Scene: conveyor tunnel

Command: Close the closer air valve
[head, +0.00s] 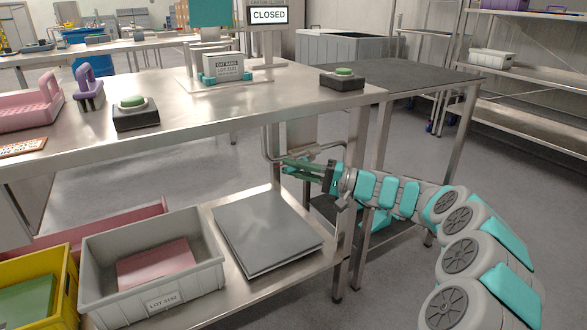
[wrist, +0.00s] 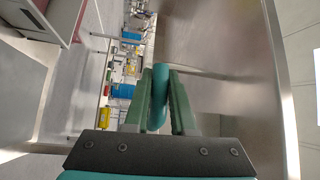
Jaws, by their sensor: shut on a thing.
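My gripper (head: 303,165) reaches in from the right under the edge of the steel table, beside a thin metal pipe (head: 265,145). In the wrist view, my gripper (wrist: 159,108) has its two green fingers shut on a teal rounded handle (wrist: 159,82), taken to be the air valve's handle. The handle sits between the fingers and touches both. The valve body is mostly hidden behind the fingers in both views, so the handle's exact angle is hard to tell.
The steel table (head: 220,115) carries two green-button boxes (head: 135,113) (head: 342,78) and a CLOSED sign (head: 268,15). A grey bin (head: 210,262) and a grey plate (head: 265,230) rest on its lower shelf. Table legs (head: 352,215) stand close to my arm.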

